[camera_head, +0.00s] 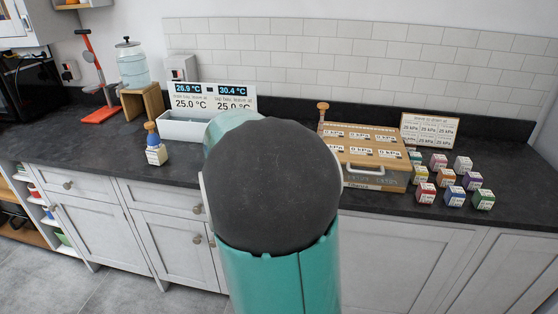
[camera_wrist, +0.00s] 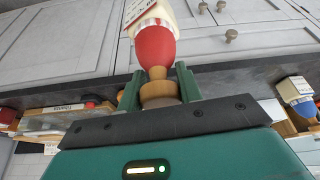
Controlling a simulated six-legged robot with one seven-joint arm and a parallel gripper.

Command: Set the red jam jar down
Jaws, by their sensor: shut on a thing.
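The red jam jar (camera_wrist: 155,46) shows in the wrist view as a red dome with a wooden knob and a cream, labelled body. My gripper (camera_wrist: 159,90) is shut on its wooden knob, with a green finger on each side. The labelled body points away from my gripper and is cut off by the top edge of the picture. In the head view my own arm hides the gripper and the jar. I cannot tell how high the jar is above any surface.
A blue-topped cream jar (camera_head: 156,150) stands on the dark worktop (camera_head: 90,150) at left. A white bin (camera_head: 185,129) with temperature displays is behind. At right are a wooden labelled box (camera_head: 360,152) and several coloured cubes (camera_head: 447,178). Worktop left of the blue-topped jar is clear.

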